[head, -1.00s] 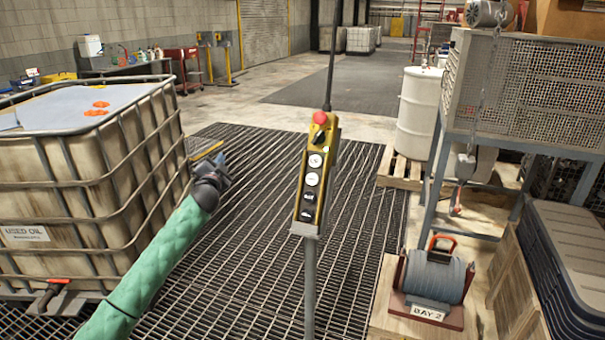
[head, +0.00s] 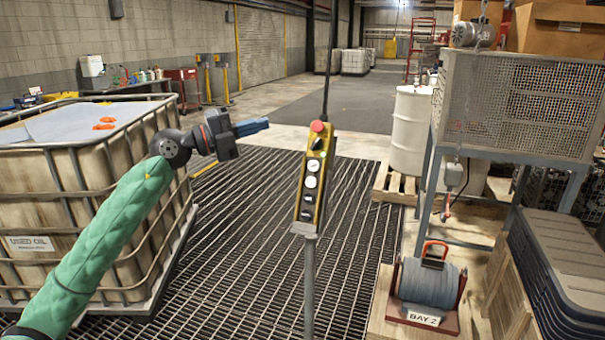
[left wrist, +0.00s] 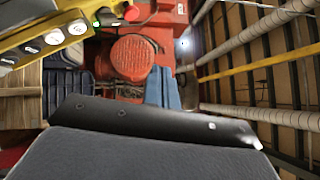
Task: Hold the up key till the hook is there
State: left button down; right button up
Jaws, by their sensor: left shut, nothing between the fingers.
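The yellow pendant (head: 314,180) stands upright on a grey post, with a red stop button, a black rotary switch, two white round keys (head: 311,175) and darker keys below. It also crosses the upper left of the left wrist view (left wrist: 60,38). My left gripper (head: 254,126) has its blue fingers shut and empty, left of the pendant's upper part and apart from it. Its fingers also show in the wrist view (left wrist: 163,88). The hook (head: 447,205), red under a grey block, hangs by the mesh cage stand at right. My right gripper is out of view.
A caged used-oil tank (head: 80,215) stands close at left, beside my left arm. A white drum (head: 411,130) stands behind at right. A reel marked BAY 2 (head: 428,284) sits at front right. Open grating lies around the post.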

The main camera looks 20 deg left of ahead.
pick_arm(q)
notch_tip(320, 180, down, 8)
jog(key=s+n+g+y, duration=0.1)
jog(key=n+g+y, duration=0.2)
jog(key=n+y, duration=0.1)
jog(key=shift+s+d+f+n, duration=0.2)
jog(key=shift+s+d+n, duration=0.15)
jog(key=shift+n, duration=0.35)
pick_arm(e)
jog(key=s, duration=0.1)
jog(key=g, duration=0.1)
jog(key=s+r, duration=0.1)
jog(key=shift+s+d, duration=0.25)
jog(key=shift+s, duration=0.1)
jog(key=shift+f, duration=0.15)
pick_arm(q)
jog(key=p, duration=0.6)
send_near(314, 166)
jog(key=w+d+f, duration=0.2)
jog(key=d, duration=0.3)
jog(key=shift+w+a+f, duration=0.1)
jog(key=shift+w+f, duration=0.25)
jog(key=shift+w, duration=0.2)
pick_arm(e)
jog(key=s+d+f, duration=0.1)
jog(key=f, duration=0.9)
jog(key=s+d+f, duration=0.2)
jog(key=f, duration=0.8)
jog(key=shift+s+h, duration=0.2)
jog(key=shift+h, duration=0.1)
